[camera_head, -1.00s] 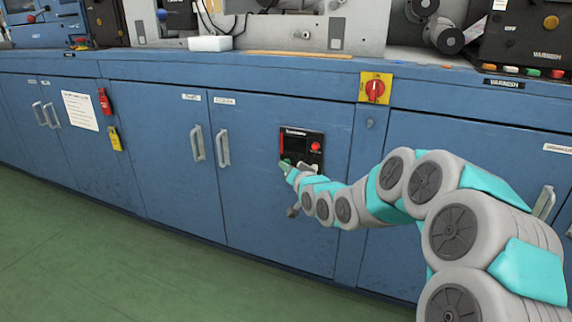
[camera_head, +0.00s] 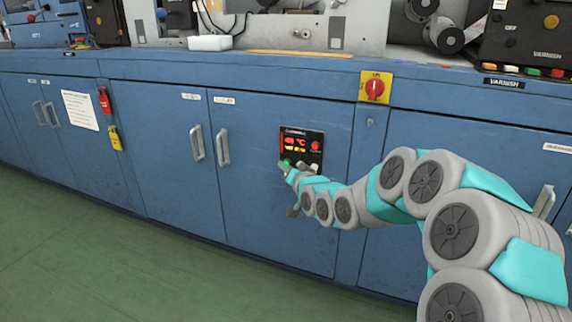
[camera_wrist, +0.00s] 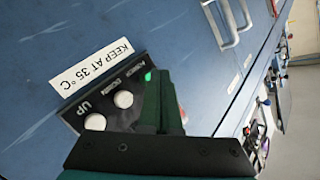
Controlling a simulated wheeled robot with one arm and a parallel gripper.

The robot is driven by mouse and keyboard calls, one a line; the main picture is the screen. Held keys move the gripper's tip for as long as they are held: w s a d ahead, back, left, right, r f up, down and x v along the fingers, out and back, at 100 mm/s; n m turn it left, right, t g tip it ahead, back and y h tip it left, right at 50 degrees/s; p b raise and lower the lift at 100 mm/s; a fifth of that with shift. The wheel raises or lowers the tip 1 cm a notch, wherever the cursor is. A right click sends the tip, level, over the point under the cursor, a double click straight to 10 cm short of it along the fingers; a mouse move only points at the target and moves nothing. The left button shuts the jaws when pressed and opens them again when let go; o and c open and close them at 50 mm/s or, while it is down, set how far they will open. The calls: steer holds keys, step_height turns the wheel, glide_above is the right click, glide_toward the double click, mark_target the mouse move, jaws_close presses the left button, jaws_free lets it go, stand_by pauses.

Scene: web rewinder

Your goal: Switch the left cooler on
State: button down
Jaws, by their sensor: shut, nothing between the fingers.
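A small black cooler control panel (camera_head: 316,139) is set in a blue cabinet door. Its display (camera_head: 295,143) is lit with red and yellow characters and a °C sign, too small to read. A red button or lamp (camera_head: 315,146) is at its right, and a green button (camera_head: 285,162) is at its lower left. My gripper (camera_head: 289,170) is shut and empty, its tip at the green button. In the wrist view, a green glow (camera_wrist: 148,76) shows beside the dark fingers (camera_wrist: 165,105), which hide part of the panel. White UP (camera_wrist: 95,122) and DOWN (camera_wrist: 123,99) buttons show there.
A "KEEP AT 35°C" label (camera_wrist: 91,67) is beside the panel. A red rotary switch on a yellow plate (camera_head: 375,89) is up to the right. Door handles (camera_head: 223,147) stick out to the left. Green floor (camera_head: 110,250) is clear in front.

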steer(key=shift+s+a, duration=0.2)
steer(key=shift+s, duration=0.35)
steer(key=shift+s, duration=0.1)
steer(key=shift+s+a, duration=0.3)
steer(key=shift+s, duration=0.45)
steer(key=shift+s+a, duration=0.25)
steer(key=shift+s, duration=0.5)
steer(key=shift+s+a, duration=0.3)
steer(key=shift+s, duration=0.45)
steer(key=s+d+f+n+g+h, duration=0.1)
steer(key=s+d+f+g+h, duration=0.3)
steer(key=s, duration=0.9)
steer(key=s+d+f+n+g+h, duration=0.15)
steer(key=s+d+g, duration=0.35)
steer(key=s+d, duration=0.65)
steer(key=s+d+f+g+h, duration=0.1)
steer(key=s+d+f+g, duration=0.35)
steer(key=s, duration=1.15)
steer(key=s+r+g, duration=0.2)
steer(key=s+g, duration=0.1)
steer(key=s, duration=0.5)
step_height(320, 180, up, 12)
steer(key=p, duration=1.1)
steer(key=shift+s+p, duration=0.4)
steer(key=shift+s, duration=0.05)
